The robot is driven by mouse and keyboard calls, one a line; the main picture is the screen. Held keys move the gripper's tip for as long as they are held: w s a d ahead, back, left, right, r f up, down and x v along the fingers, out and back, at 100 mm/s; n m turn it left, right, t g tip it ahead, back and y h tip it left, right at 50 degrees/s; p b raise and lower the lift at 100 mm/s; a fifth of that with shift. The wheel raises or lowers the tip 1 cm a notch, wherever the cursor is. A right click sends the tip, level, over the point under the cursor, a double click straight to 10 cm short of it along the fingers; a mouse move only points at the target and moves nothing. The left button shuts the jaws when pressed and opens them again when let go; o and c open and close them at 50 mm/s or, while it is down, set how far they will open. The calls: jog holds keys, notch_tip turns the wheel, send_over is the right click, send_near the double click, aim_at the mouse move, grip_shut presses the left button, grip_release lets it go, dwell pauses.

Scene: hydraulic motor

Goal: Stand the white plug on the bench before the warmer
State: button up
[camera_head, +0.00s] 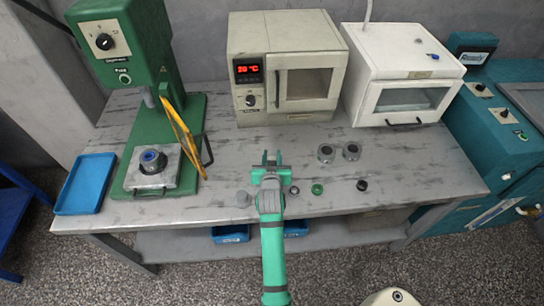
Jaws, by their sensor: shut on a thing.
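My gripper (271,159) is over the front middle of the bench (220,155), pointing away from me toward the beige warmer (290,68). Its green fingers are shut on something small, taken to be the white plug. The fingers and wrist hide most of it, so its shape and tilt cannot be made out. The warmer stands at the back of the bench with a red temperature display and a closed windowed door. Bare bench lies between my fingertips and the warmer's front.
A green ring (318,188), a black cap (361,185) and a pale grey piece (243,198) lie near the front edge. A green press (130,80) and blue tray (86,184) are left; a white cabinet (400,70) is right.

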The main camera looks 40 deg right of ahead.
jog(key=o, duration=1.1)
jog(key=shift+s+a+f, duration=0.1)
jog(key=shift+s+f, duration=0.1)
jog(key=shift+f, duration=0.7)
jog(key=shift+r, duration=0.55)
jog(key=v, duration=1)
jog(key=shift+s+a+r, duration=0.15)
jog(key=shift+s+r, duration=0.05)
jog(key=shift+r, duration=0.3)
jog(key=shift+s+a+r, duration=0.25)
jog(key=shift+s+a, duration=0.05)
jog(key=shift+a, duration=0.1)
